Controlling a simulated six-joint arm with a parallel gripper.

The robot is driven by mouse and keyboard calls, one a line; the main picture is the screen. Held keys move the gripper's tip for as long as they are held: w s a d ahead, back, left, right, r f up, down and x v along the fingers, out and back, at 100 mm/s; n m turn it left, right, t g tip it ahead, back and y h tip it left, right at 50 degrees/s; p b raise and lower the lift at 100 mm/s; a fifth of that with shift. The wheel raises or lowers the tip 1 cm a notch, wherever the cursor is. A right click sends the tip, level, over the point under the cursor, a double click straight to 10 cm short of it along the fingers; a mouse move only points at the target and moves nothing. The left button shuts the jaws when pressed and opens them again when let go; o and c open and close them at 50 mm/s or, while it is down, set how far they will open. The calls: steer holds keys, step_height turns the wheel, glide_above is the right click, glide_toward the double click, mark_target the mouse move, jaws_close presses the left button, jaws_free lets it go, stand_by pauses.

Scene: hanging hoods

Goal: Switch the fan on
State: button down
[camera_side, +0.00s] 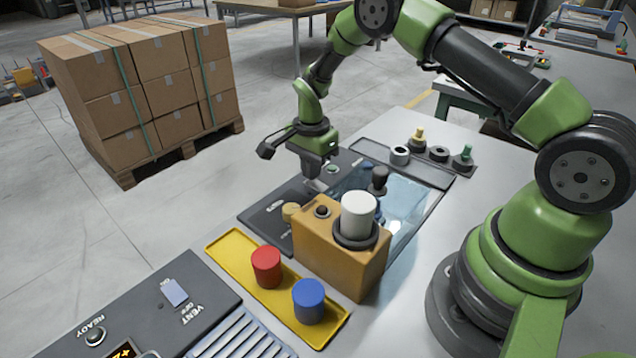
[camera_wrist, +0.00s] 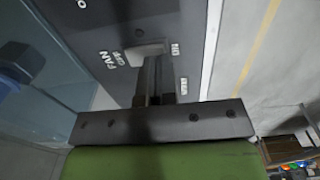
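The fan switch (camera_wrist: 148,49) is a pale lever or rocker on a dark panel (camera_wrist: 100,22). In the wrist view the panel reads FAN and OFF on the switch's left and ON on its right. The switch lies nearer the OFF side. My gripper (camera_wrist: 157,72) has its two narrow fingers close together, with nothing visible between them. Its tips are right by the switch; I cannot tell whether they touch it. In the side view my gripper (camera_side: 316,185) points down over the dark panel (camera_side: 262,218), and the switch is hidden there.
A tan box with a white cylinder (camera_side: 358,212) stands in front of the panel. A yellow tray (camera_side: 232,246) holds a red (camera_side: 267,267) and a blue cylinder (camera_side: 309,300). A clear bluish hood (camera_side: 400,200) is to the right. A VENT panel (camera_side: 205,285) is at front left.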

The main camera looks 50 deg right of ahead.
steer(key=shift+f, duration=0.6)
steer(key=shift+r, duration=3.55)
